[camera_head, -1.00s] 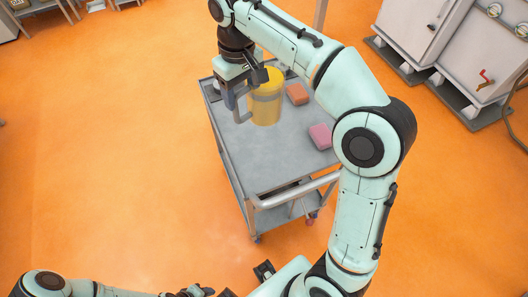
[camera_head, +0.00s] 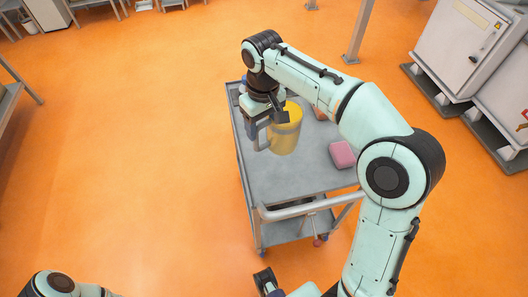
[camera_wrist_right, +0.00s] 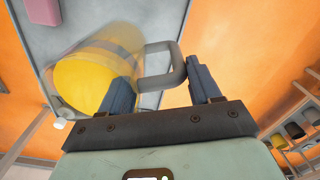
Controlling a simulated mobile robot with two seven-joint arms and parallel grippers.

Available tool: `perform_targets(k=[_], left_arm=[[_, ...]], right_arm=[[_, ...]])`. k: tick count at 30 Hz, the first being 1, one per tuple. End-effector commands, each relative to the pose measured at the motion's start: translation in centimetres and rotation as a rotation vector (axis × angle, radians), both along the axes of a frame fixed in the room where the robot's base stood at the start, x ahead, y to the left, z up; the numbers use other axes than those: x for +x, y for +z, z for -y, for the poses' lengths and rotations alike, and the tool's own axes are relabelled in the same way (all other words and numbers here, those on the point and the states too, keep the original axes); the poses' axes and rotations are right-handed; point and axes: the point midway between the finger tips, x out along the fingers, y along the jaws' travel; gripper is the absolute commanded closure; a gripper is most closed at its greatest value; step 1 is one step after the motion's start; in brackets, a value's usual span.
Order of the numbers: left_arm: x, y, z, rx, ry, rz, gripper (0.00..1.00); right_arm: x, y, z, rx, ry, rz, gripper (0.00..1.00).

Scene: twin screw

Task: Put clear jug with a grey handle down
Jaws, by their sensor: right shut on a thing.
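The clear jug (camera_head: 286,131), tinted yellow by what is inside or behind its wall, is at the far end of the grey cart top (camera_head: 290,179). Its grey handle (camera_head: 263,138) faces left. My right gripper (camera_head: 264,127) is shut on the handle from above. In the right wrist view the jug (camera_wrist_right: 84,80) is at the left, and the handle (camera_wrist_right: 175,64) runs between the two fingers (camera_wrist_right: 160,88). I cannot tell whether the jug's base touches the cart top. My left gripper is out of view; only part of the left arm shows at bottom left.
A pink block (camera_head: 342,154) and an orange block (camera_head: 320,113), partly hidden by my right arm, lie on the cart right of the jug. The cart's handle rail (camera_head: 300,208) is at its near end. The near cart top is clear. White cabinets (camera_head: 465,45) stand at upper right.

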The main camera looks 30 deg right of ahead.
Motion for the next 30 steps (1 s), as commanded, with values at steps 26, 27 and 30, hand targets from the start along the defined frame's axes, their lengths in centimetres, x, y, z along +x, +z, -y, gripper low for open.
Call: perform_targets(k=[26,27,30], left_arm=[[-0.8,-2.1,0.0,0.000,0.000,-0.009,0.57],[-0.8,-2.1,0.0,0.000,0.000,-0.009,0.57],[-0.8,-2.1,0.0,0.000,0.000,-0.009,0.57]], right_arm=[[0.1,-10.6,0.0,-0.001,0.000,0.004,1.00],[0.1,-10.6,0.0,-0.001,0.000,0.005,1.00],[0.1,-10.6,0.0,-0.001,0.000,0.005,1.00]])
